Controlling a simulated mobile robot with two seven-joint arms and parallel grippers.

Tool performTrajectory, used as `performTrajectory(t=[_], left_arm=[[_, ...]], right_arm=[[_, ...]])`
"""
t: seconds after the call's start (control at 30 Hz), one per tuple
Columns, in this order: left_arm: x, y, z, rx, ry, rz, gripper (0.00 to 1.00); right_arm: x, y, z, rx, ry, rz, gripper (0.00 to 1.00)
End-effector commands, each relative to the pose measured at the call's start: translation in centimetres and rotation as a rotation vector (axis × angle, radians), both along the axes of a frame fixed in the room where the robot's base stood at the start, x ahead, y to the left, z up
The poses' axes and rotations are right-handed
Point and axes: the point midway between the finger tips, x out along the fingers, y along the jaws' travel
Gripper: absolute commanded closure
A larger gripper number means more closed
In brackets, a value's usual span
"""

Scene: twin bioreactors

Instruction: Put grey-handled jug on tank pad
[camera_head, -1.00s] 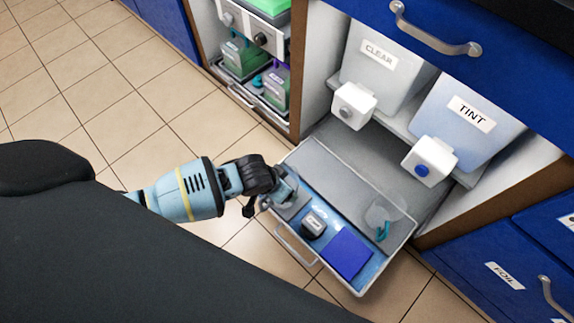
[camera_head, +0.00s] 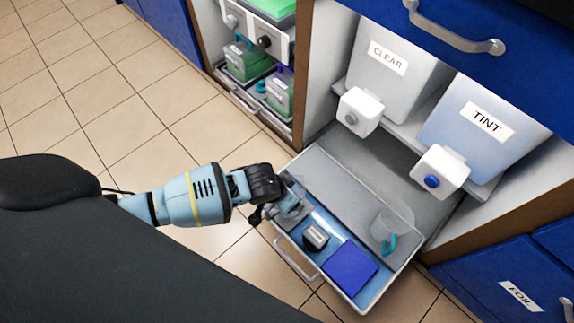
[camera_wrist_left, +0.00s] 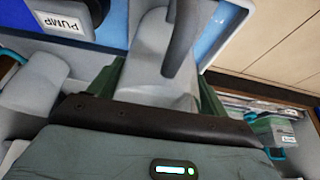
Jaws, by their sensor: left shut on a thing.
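My left gripper (camera_head: 282,203) is over the left end of the pulled-out tray (camera_head: 282,252). In the left wrist view its green-edged fingers (camera_wrist_left: 162,82) are shut on a grey handle (camera_wrist_left: 181,40). The body of this grey-handled jug (camera_head: 297,204) is mostly hidden by the gripper in the head view. I cannot tell whether it touches the tray floor. A flat dark blue square pad (camera_head: 349,268) lies in the tray's front right part. I cannot tell which surface is the tank pad. My right gripper is not in view.
A small box labelled PUMP (camera_head: 316,237) sits between my gripper and the blue pad. A clear jug with a teal handle (camera_head: 389,244) stands at the tray's right. Tanks labelled CLEAR (camera_head: 385,65) and TINT (camera_head: 478,125), with white taps, overhang the tray's back.

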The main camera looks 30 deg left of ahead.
Motion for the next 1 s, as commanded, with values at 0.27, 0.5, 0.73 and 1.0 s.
performTrajectory(t=[0.27, 0.5, 0.73, 1.0], left_arm=[[0.0, 0.0, -0.3, 0.0, 0.001, 0.0, 0.06], [0.0, 0.0, -0.3, 0.0, 0.001, 0.0, 0.01], [-0.3, 0.1, 0.8, 0.0, -0.001, 0.0, 0.01], [-2.0, 0.8, 5.8, 0.0, -0.003, 0.0, 0.01]], right_arm=[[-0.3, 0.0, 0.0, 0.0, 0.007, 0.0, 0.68], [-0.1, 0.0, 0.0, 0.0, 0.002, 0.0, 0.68], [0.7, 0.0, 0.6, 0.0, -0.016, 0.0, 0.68], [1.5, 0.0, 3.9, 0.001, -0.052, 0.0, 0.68]])
